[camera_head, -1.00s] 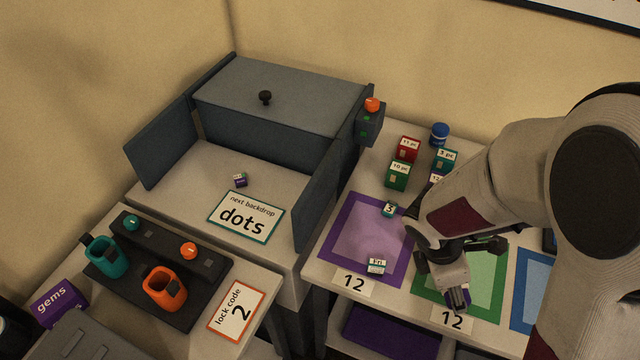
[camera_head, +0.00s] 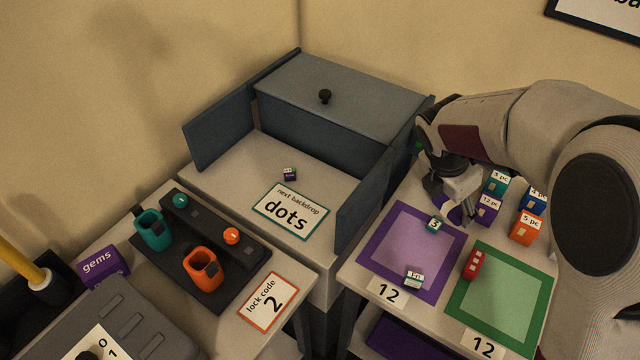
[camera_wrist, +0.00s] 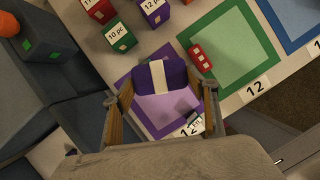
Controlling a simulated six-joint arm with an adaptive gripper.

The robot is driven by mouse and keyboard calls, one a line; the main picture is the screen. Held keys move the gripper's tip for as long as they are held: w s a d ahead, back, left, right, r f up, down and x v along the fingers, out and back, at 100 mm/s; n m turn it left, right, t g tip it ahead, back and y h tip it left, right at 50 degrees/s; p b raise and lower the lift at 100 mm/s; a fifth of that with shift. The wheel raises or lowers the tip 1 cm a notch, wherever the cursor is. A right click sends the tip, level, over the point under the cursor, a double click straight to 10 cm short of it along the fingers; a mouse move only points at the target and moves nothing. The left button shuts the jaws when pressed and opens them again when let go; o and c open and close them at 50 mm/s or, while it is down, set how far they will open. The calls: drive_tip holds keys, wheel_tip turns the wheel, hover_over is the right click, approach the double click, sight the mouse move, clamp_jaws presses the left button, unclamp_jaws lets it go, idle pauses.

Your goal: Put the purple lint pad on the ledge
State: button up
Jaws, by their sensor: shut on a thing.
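The purple lint pad (camera_wrist: 175,74), a dark purple block with a white band, sits between the fingers of my gripper (camera_wrist: 162,92) in the wrist view. My gripper is shut on it. In the head view my gripper (camera_head: 455,208) holds it above the back edge of the purple-bordered mat (camera_head: 376,252); the pad is mostly hidden there by the fingers. I cannot tell for sure which surface is the ledge.
The grey booth (camera_head: 335,90) with side panels stands left of my gripper. A teal cube (camera_head: 434,224) and a white-topped block (camera_head: 414,277) are on the purple mat. A red block (camera_head: 473,264) lies on the green mat (camera_head: 512,297).

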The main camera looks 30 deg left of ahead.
drive_tip(key=w+a+r+n+y, duration=0.1)
drive_tip(key=w+a+r+n, duration=0.15)
drive_tip(key=a, duration=0.35)
drive_tip(key=w+a+r+n, duration=0.1)
drive_tip(key=a+r+n, duration=0.15)
drive_tip(key=a, duration=0.35)
drive_tip(key=n+g+y, duration=0.1)
drive_tip(key=n+y, duration=0.3)
drive_tip(key=n, duration=0.5)
hover_over(249, 188)
drive_tip(key=s+d, duration=0.1)
wheel_tip(249, 188, down, 10)
drive_tip(key=r, duration=0.1)
drive_tip(key=shift+s+f, duration=0.1)
drive_tip(key=shift+f, duration=0.15)
drive_tip(key=shift+f, duration=1.35)
drive_tip(key=shift+f, duration=0.1)
drive_tip(key=shift+f, duration=2.55)
